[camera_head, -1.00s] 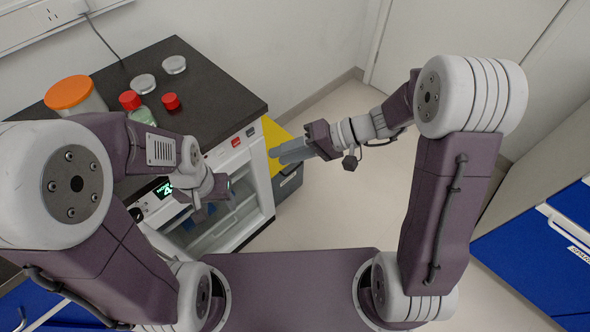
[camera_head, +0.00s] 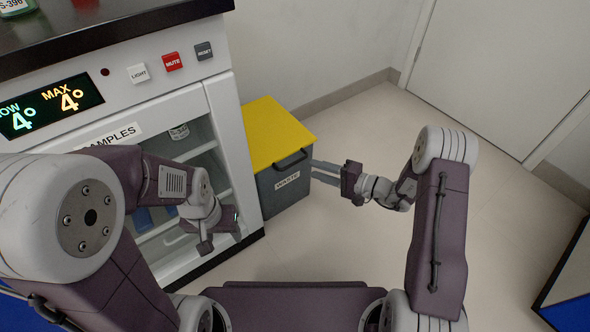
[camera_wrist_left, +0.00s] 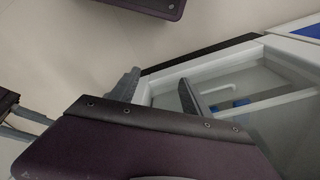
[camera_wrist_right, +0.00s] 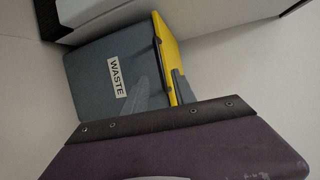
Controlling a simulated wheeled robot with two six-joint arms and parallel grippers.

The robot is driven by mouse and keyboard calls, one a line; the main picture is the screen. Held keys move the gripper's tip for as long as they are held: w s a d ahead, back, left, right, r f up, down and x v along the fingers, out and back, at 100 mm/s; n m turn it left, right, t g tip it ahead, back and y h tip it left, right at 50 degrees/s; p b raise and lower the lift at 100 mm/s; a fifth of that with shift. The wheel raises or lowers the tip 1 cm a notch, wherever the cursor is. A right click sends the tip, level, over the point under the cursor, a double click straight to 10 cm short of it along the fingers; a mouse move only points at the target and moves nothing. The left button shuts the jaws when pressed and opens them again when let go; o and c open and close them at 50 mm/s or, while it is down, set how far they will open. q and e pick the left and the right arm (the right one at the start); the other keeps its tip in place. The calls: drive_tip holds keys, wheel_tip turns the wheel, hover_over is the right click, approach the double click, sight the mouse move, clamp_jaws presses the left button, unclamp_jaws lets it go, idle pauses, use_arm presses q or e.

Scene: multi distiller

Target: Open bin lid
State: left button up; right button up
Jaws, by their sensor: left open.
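The waste bin is a dark grey box (camera_head: 288,195) with a yellow lid (camera_head: 262,130), a dark front handle (camera_head: 292,158) and a "WASTE" label. It stands on the floor beside the white cabinet, and its lid is down. It also shows in the right wrist view (camera_wrist_right: 100,75). My right gripper (camera_head: 314,170) is just right of the bin's front, its fingers pointing at the handle side. The fingers look close together, with little gap showing; contact with the bin is unclear. My left gripper (camera_head: 222,240) is open and empty in front of the cabinet's glass door; its fingers show in the left wrist view (camera_wrist_left: 158,90).
The white cabinet (camera_head: 235,150) with display and buttons stands directly left of the bin under a dark counter (camera_head: 120,35). A wall with skirting (camera_head: 345,93) runs behind. A white door (camera_head: 500,70) is at back right. Floor (camera_head: 390,130) right of the bin is clear.

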sight(296, 163)
drive_tip(key=b+x, duration=0.5)
drive_tip(key=x, duration=0.3)
drive_tip(key=shift+w+a+f+b, duration=0.1)
drive_tip(key=shift+a+f+b, duration=0.15)
drive_tip(key=shift+b, duration=0.1)
drive_tip(key=shift+w+a+r, duration=0.15)
drive_tip(key=shift+a+r, duration=0.05)
clamp_jaws()
idle(0.7)
